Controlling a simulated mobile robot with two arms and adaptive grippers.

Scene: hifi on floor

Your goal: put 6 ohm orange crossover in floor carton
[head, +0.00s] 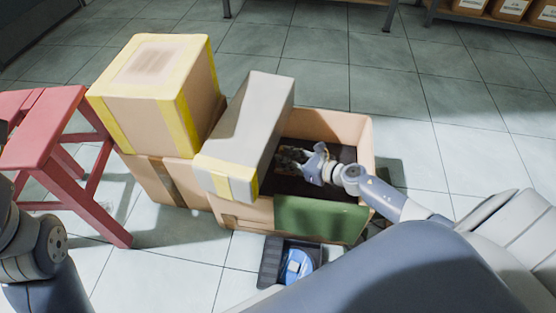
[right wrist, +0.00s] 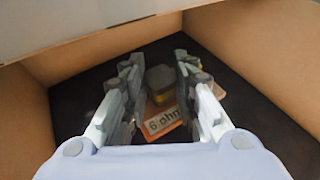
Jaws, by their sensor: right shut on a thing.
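The orange crossover (right wrist: 163,121) with a "6 ohm" label shows between the fingers of my right gripper in the right wrist view. My right gripper (right wrist: 157,92) is shut on it, low inside the open floor carton. In the head view the same gripper (head: 300,158) reaches into the carton (head: 364,140) from the right, and the crossover is hard to make out there. The carton has brown walls, a dark floor and a green panel at its front. My left arm shows at the lower left, but its gripper is out of view.
A grey box with yellow tape (head: 250,125) covers the carton's left part. Stacked taped boxes (head: 150,75) stand left of it, beside a red stool (head: 45,150). A dark tray (head: 270,262) with a blue item (head: 298,264) sits in front. Tiled floor is free at right.

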